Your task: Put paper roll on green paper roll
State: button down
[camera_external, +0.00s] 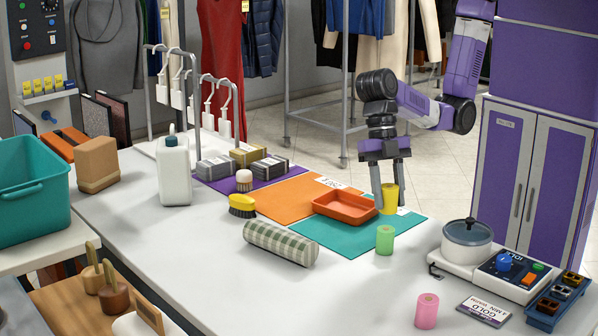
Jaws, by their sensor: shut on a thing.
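My gripper (388,200) is shut on a yellow paper roll (390,196), which is upright between the two fingers. It is over the back right of the teal mat (330,238), behind the green paper roll; I cannot tell whether its bottom touches the surface. The green paper roll (385,241) stands upright near the mat's right front edge, with its top clear. A pink paper roll (427,311) stands upright at the table's front right. The finger on the left partly covers the yellow roll's side.
An orange tray (345,206) sits just left of my gripper. A pot (467,238) on a hot plate and a small rack (557,303) are at the right. A checked roll (280,242) and a yellow brush (242,206) lie left. The front middle of the table is clear.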

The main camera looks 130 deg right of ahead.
aim_at(387, 214)
jog(key=shift+f, duration=2.15)
jog(key=shift+f, duration=0.2)
jog(key=c, duration=0.9)
grip_release()
jog(key=p+v, duration=0.1)
jog(key=v, duration=1.1)
jog(key=shift+r, duration=0.15)
